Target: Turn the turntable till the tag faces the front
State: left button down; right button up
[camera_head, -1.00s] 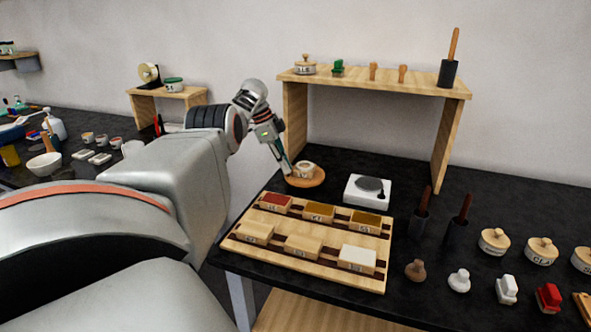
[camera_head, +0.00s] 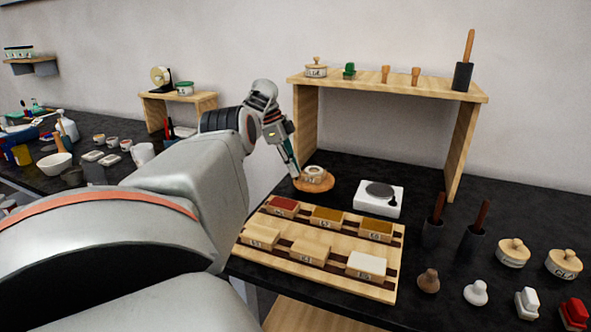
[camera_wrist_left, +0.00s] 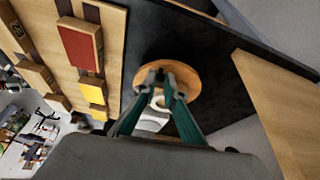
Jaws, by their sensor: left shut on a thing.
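The turntable is a round wooden disc (camera_head: 325,183) on the dark bench, left of the white scale. A small pale jar (camera_head: 315,171) stands on it; small dark marks that look like its tag show on its near side, too small to read. My left gripper (camera_head: 297,177) reaches down at the disc's left edge. In the left wrist view, the teal fingers (camera_wrist_left: 163,73) come together over the disc (camera_wrist_left: 187,78), with the jar (camera_wrist_left: 158,102) partly behind them. They are shut at the turntable; the exact grip point is hidden. My right gripper is not in view.
A white scale (camera_head: 379,199) stands right of the turntable. A wooden rack (camera_head: 262,264) of labelled blocks lies in front. A wooden shelf (camera_head: 387,86) rises behind, its left leg (camera_head: 306,125) close to my gripper. Dark holders with handled tools (camera_head: 433,232) stand to the right.

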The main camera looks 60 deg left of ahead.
pick_arm(q)
jog(key=c, duration=2.1)
grip_release()
